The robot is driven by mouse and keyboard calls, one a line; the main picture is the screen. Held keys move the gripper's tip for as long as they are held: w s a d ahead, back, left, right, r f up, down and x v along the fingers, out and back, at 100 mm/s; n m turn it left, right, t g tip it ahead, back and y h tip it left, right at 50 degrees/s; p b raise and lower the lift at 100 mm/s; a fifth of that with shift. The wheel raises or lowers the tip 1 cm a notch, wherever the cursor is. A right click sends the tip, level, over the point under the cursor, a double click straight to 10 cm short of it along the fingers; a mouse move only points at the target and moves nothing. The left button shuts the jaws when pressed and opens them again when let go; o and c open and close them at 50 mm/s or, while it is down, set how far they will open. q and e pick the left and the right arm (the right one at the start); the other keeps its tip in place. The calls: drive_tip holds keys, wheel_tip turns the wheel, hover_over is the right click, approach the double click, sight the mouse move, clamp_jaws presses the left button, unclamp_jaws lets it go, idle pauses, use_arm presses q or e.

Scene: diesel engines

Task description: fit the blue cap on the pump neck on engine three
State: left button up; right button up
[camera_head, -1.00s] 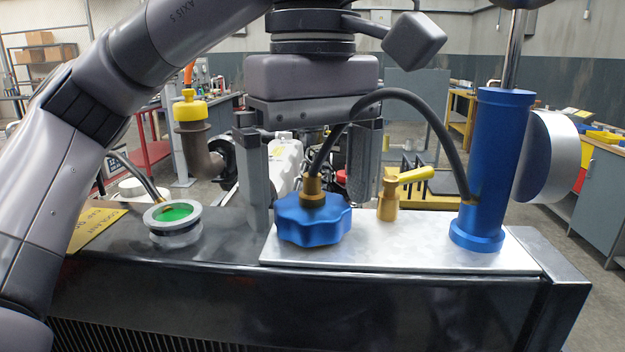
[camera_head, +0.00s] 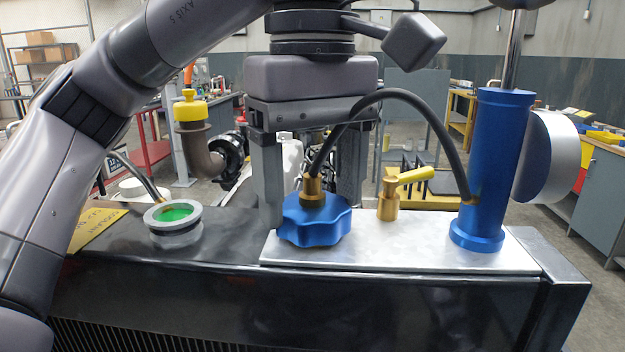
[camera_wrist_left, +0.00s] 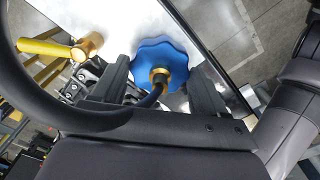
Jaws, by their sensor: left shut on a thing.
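The blue cap (camera_head: 315,222) is a lobed knob with a brass fitting on top, at the left end of the silver plate (camera_head: 420,254). A black hose runs from its fitting to the blue pump cylinder (camera_head: 478,170). My left gripper (camera_head: 310,205) points down from above, its fingers on either side of the cap and shut on it. In the left wrist view the cap (camera_wrist_left: 165,62) sits between the two fingers. The cap is on or just above the plate; I cannot tell which. I do not see a bare pump neck. My right gripper is not in view.
A brass valve with a yellow lever (camera_head: 390,195) stands between cap and cylinder. A filler neck with green inside (camera_head: 173,219) is left on the dark engine top. A yellow-capped brown pipe (camera_head: 192,135) rises behind. The hose (camera_head: 400,95) arches close to my gripper.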

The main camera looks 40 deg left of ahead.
sight(312, 175)
use_arm(q)
drive_tip(key=m, duration=0.6)
drive_tip(key=shift+f, duration=0.15)
drive_tip(key=o, duration=1.7)
drive_tip(key=shift+m, duration=0.5)
drive_tip(key=shift+c, duration=0.2)
drive_tip(key=shift+r, duration=3.6)
